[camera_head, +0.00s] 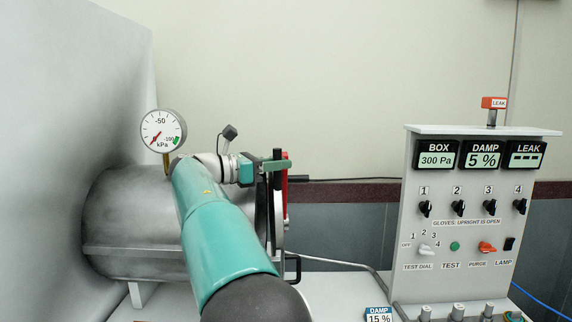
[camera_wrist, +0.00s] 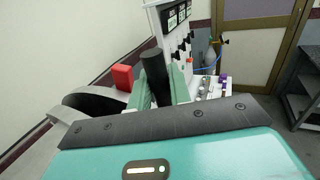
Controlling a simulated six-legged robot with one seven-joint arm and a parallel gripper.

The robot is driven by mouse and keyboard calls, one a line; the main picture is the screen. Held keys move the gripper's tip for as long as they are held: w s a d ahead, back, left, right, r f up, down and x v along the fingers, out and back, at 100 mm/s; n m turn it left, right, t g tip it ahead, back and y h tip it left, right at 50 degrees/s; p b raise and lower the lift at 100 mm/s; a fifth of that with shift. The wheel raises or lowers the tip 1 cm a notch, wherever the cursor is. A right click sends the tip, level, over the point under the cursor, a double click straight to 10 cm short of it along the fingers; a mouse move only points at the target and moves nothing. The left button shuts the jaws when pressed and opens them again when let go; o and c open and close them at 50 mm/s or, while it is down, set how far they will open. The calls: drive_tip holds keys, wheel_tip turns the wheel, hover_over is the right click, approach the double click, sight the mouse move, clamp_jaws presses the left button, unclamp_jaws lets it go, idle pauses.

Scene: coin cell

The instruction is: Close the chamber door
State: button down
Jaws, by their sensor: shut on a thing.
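The chamber (camera_head: 130,235) is a grey metal cylinder lying on its side at the left in the head view. Its right end is largely hidden by my teal arm, and the round door shows only as a narrow edge (camera_head: 279,232) there. I cannot tell whether it sits flush. In the wrist view a grey curved rim (camera_wrist: 85,98) shows at the left. My gripper (camera_head: 272,165) is shut on an upright black handle (camera_wrist: 154,68), with green fingers on both sides of it. A red handle (camera_wrist: 122,77) stands just left of the black one.
A pressure gauge (camera_head: 163,131) stands on top of the chamber. A control panel (camera_head: 460,235) with displays and knobs stands to the right, with small valves at its foot. Open space lies between chamber and panel.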

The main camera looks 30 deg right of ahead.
drive_tip(key=shift+w+a, duration=0.5)
drive_tip(key=shift+a, duration=0.4)
drive_tip(key=shift+w+a, duration=0.45)
drive_tip(key=shift+a, duration=0.45)
drive_tip(key=c, duration=1.3)
unclamp_jaws()
drive_tip(key=shift+w+a, duration=0.15)
drive_tip(key=shift+w, duration=0.1)
drive_tip(key=shift+c, duration=0.2)
drive_tip(key=a, duration=1.3)
drive_tip(key=shift+w+a, duration=0.25)
drive_tip(key=shift+w, duration=0.1)
